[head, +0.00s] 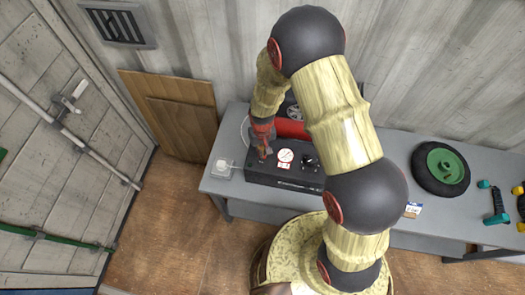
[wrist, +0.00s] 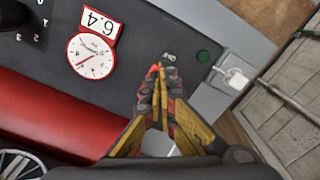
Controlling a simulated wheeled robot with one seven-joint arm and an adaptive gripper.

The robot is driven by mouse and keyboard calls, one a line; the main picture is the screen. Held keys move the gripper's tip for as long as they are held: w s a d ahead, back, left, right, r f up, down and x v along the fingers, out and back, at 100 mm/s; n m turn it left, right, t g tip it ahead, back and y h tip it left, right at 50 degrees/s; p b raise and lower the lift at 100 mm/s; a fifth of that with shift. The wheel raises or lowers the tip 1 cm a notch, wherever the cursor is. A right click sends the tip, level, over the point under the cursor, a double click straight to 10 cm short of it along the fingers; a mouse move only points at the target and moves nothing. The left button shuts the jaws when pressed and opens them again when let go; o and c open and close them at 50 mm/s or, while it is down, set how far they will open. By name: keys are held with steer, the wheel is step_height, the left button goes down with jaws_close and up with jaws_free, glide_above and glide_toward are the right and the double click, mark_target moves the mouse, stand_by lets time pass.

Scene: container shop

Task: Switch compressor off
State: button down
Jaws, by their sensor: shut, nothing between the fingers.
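The compressor has a black control box (head: 262,177) with a red tank (head: 292,128) behind it, on the grey table. A small light-marked part (wrist: 169,57), perhaps the switch, shows just beyond my fingertips. My gripper (wrist: 162,74) is shut and empty, pointing down at the panel's left end in the head view (head: 265,153). Whether the fingertips touch the panel is unclear, and they partly hide the switch area.
A white socket box (head: 223,168) with a cable sits left of the compressor on the grey table (head: 400,160). A wheel (head: 440,168) and a teal tool (head: 495,205) lie to the right. Wooden boards (head: 175,115) lean behind, left of the table.

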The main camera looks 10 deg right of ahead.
steer(key=shift+r+p, duration=2)
steer(key=shift+r, duration=1.5)
steer(key=s+d+r+t+b, duration=0.2)
steer(key=s+d+r+b, duration=0.3)
steer(key=b, duration=0.7)
steer(key=s+d+r+m+t+b, duration=0.1)
steer(key=s+d+r+t+b, duration=0.2)
steer(key=s+r+b, duration=0.7)
steer(key=s+d+b, duration=0.1)
steer(key=s+b, duration=0.2)
steer(key=shift+s+d+r+m+t, duration=0.2)
steer(key=shift+d+m+t, duration=0.1)
steer(key=shift+d, duration=0.1)
